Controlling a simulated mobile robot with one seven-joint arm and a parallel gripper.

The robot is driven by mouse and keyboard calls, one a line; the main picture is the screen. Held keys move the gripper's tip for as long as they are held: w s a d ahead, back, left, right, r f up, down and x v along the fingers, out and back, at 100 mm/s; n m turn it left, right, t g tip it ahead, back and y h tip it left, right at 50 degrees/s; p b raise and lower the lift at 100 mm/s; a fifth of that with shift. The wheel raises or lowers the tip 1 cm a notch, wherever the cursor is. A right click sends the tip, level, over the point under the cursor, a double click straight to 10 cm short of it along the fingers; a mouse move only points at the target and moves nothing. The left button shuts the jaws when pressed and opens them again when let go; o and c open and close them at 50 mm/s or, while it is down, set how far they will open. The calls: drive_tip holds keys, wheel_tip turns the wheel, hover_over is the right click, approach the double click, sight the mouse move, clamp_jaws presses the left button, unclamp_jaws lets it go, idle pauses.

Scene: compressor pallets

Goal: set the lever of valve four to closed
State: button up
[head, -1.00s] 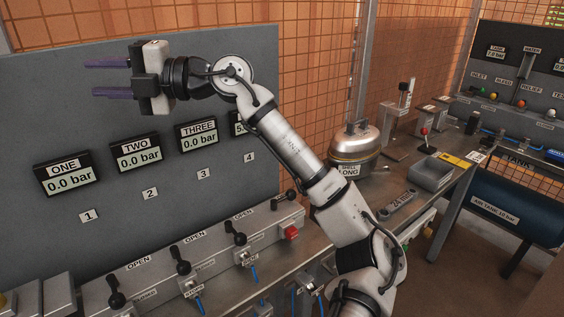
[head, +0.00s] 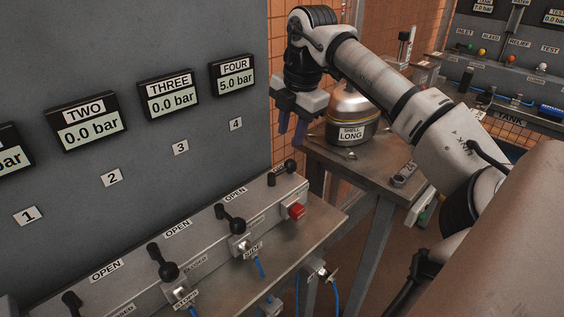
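The lever of valve four (head: 283,171) is the black lever at the far right end of the sloped grey valve panel (head: 205,243). It lies across its mount; its label is partly covered, so I cannot read its setting. Gauge four (head: 233,76) reads 5.0 bar above the tag 4 (head: 236,124). My gripper (head: 291,134) points down, above and beyond the lever in the picture, apart from it. Its purple fingers are apart with nothing between them.
Other black levers (head: 162,262) stand along the panel beside OPEN labels. Gauges two (head: 86,122) and three (head: 169,94) read 0.0 bar. A metal vessel (head: 352,112) stands on the bench behind my gripper.

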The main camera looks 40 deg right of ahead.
sight(282, 170)
drive_tip(key=f, duration=0.3)
drive_tip(key=w+f, duration=0.1)
drive_tip(key=f, duration=0.2)
drive_tip(key=w+f, duration=0.1)
drive_tip(key=f, duration=0.3)
drive_tip(key=shift+a+p, duration=0.15)
drive_tip(key=shift+p, duration=0.25)
clamp_jaws()
